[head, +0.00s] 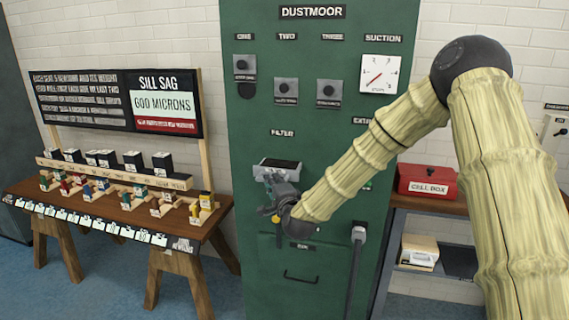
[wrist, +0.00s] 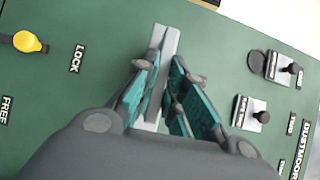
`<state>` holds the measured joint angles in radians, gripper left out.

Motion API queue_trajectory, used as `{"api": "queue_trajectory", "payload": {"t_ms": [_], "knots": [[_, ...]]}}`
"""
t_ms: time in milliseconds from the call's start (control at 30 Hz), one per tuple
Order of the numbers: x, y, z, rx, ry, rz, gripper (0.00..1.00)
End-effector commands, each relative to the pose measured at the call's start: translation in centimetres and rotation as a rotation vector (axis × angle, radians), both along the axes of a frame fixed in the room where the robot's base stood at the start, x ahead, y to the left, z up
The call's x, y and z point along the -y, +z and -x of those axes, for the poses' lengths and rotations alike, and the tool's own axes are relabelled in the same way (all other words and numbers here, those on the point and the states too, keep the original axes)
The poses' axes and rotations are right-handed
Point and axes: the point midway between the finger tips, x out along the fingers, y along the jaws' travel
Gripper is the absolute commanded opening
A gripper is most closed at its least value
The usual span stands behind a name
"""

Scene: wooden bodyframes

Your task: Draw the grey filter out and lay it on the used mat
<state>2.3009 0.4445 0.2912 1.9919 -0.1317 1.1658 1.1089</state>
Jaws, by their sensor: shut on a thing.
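The grey filter (wrist: 166,42) shows as a pale grey bar at the green cabinet's face in the wrist view. In the head view, its pale-edged front (head: 290,164) is below the FILTER label. My gripper (head: 276,186) is at this front, and its teal-padded fingers (wrist: 164,62) are shut on the filter. The fingers and palm hide part of it. How far it sits in its slot cannot be told. A yellow knob (wrist: 28,42) lies beside the LOCK and FREE labels. No mat is clearly marked as used in view.
The green DUSTMOOR cabinet (head: 240,200) fills the middle. At right, a bench holds a red call box (head: 428,182), with a pale box (head: 419,252) and a dark flat thing (head: 459,262) below. A wooden table (head: 135,222) with small blocks and a sign stands left.

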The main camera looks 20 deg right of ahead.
Motion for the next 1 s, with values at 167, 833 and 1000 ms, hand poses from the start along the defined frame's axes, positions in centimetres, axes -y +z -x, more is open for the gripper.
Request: {"api": "queue_trajectory", "payload": {"t_ms": [167,833,1000], "knots": [[-0.4,0.0,0.6,0.0,0.0,0.0,0.0],[-1.8,0.0,2.7,0.0,0.001,-0.001,0.0],[-2.2,0.0,3.2,0.0,0.001,0.0,0.0]]}}
